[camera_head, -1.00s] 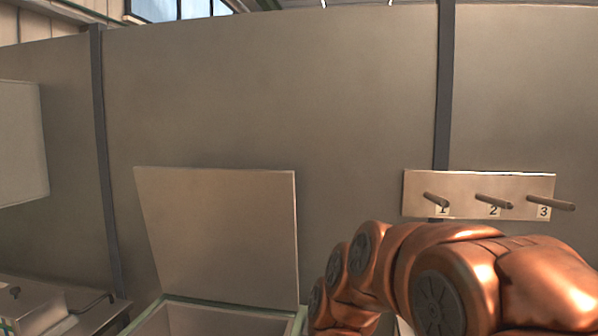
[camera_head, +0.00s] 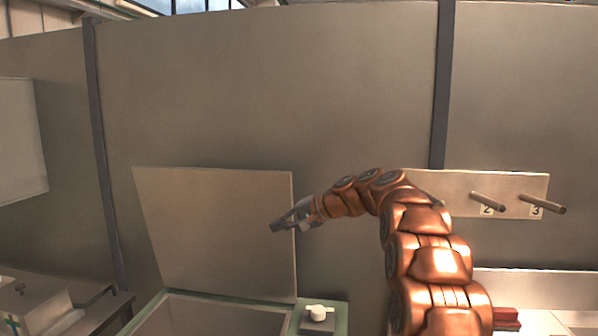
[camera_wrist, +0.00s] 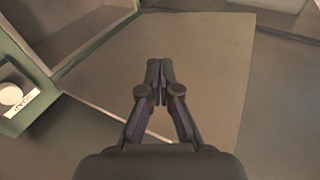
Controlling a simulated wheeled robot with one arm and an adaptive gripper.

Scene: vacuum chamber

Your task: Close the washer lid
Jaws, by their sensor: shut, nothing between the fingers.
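The washer lid (camera_head: 215,230) stands open, raised almost upright at the back of the washer. The washer's green rim (camera_head: 338,322) and open tub (camera_head: 205,318) show below it in the head view. My gripper (camera_head: 277,227) is shut and empty, in front of the lid's right edge at about mid height. In the wrist view my gripper (camera_wrist: 160,66) points toward the broad face of the lid (camera_wrist: 205,65). I cannot tell whether the fingertips touch it. The washer's rim (camera_wrist: 40,75) and tub opening lie at the upper left there.
A white knob (camera_head: 318,313) sits on the washer's right corner. A peg board (camera_head: 460,190) with numbered pegs is on the wall at right. A metal counter (camera_head: 75,300) stands at left. A red object (camera_head: 506,316) lies at lower right.

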